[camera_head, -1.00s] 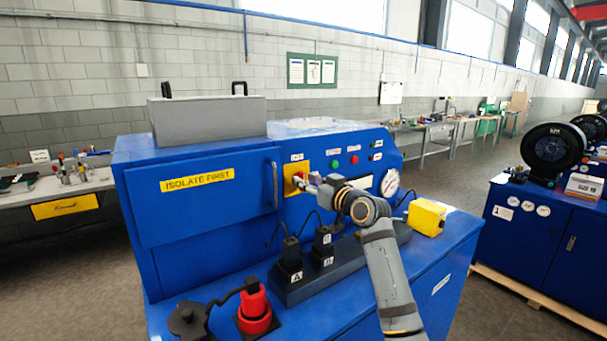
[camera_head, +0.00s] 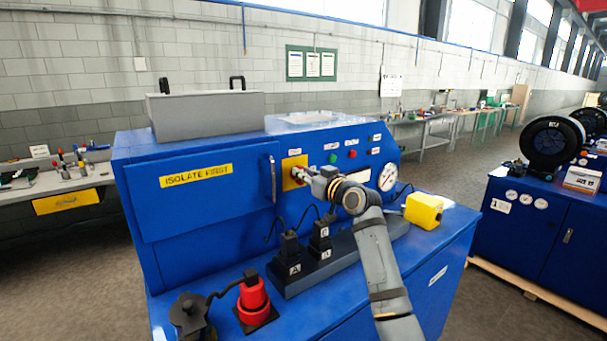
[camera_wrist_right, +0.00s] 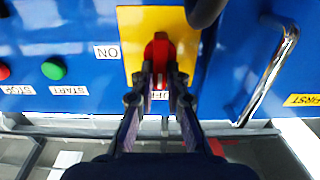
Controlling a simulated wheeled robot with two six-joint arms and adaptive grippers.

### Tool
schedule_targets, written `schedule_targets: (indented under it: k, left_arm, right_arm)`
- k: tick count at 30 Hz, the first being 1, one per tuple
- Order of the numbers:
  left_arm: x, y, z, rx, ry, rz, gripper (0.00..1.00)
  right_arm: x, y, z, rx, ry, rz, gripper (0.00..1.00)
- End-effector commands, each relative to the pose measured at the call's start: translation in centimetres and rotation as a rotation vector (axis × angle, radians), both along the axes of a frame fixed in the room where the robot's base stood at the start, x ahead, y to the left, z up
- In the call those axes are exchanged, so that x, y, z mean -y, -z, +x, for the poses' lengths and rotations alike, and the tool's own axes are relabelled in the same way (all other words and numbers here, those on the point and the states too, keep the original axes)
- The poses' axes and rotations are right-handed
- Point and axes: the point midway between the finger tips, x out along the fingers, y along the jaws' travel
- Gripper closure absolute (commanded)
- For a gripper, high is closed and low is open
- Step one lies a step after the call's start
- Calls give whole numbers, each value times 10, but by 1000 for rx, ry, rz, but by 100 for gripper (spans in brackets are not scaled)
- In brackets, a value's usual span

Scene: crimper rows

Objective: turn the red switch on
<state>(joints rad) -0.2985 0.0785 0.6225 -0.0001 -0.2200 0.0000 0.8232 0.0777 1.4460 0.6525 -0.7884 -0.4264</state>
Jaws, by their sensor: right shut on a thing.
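The red switch (camera_wrist_right: 160,50) sits on a yellow plate (camera_wrist_right: 132,24) on the blue machine's front panel. In the wrist view it has an ON label (camera_wrist_right: 107,52) to its left and a partly hidden label below it. My right gripper (camera_wrist_right: 161,80) is shut on the red switch, one finger on each side of it. In the head view my right gripper (camera_head: 308,177) reaches the yellow plate (camera_head: 289,183) and hides most of the switch. My left gripper is not in view.
A green button (camera_head: 333,158) and a red button (camera_head: 352,154) are right of the plate. The cabinet door handle (camera_head: 273,180) stands out close to the left. Black plugs (camera_head: 320,238), a red plug (camera_head: 252,295) and a yellow box (camera_head: 423,210) stand on the ledge below.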

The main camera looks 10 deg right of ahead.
Motion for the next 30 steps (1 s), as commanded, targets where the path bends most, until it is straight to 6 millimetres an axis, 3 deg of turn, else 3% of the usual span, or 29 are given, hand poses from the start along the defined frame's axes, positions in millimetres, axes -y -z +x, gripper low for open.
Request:
schedule_targets:
  k: [11,30]
  left_arm:
    - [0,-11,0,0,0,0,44]
    - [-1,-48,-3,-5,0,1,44]
  right_arm:
    - [2,-1,1,-60,0,143,100]
    - [9,2,4,-288,1,695,100]
